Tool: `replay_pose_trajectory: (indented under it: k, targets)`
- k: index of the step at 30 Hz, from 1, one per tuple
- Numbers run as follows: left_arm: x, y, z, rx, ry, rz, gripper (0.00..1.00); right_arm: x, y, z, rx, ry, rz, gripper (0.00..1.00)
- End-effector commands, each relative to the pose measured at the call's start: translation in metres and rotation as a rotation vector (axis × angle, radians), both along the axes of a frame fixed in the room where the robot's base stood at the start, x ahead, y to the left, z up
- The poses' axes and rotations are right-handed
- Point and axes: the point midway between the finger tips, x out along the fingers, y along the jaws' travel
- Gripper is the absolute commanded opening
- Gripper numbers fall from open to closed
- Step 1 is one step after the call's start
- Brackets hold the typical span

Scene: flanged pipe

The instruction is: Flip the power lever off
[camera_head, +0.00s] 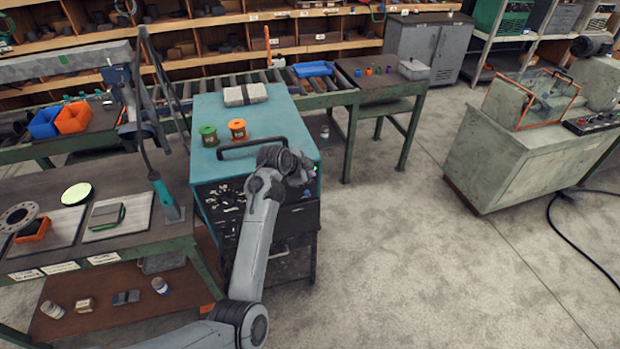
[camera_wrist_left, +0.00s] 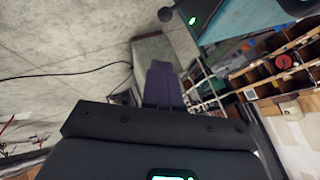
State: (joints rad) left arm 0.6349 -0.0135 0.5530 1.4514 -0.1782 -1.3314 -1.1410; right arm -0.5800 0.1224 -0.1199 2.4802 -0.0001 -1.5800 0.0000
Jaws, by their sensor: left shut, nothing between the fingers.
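The teal-topped machine (camera_head: 285,115) has a dark front panel (camera_head: 300,218) with knobs and dials. A small green light (camera_head: 316,168) glows at the panel's upper right; it also shows in the left wrist view (camera_wrist_left: 192,20). My left gripper (camera_head: 306,170) is at the panel's upper right edge, close to the light, and covers part of the panel. Its fingers (camera_wrist_left: 163,75) are shut and empty. My right gripper is not in view.
A workbench (camera_head: 150,240) stands at left, a roller conveyor (camera_head: 335,98) behind, and a grey-green cabinet (camera_head: 490,165) at right. The floor (camera_head: 440,270) between is clear.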

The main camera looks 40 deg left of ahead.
Motion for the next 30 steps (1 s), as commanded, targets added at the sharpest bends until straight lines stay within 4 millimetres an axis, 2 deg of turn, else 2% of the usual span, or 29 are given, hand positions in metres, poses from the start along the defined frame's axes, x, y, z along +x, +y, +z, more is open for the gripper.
replay_pose_trajectory:
  k: [7,15,21,30]
  targets:
    - [0.029,0.001,-0.030,-0.001,0.001,0.000,0.00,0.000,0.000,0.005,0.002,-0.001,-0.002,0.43]
    - [0.032,0.016,-0.057,-0.001,0.001,0.002,0.00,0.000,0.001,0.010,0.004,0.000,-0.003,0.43]
    - [0.033,0.020,-0.064,0.000,-0.001,0.001,0.00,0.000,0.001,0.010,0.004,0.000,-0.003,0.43]
    - [0.033,0.021,-0.065,0.000,-0.001,0.001,0.00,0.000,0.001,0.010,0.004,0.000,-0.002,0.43]
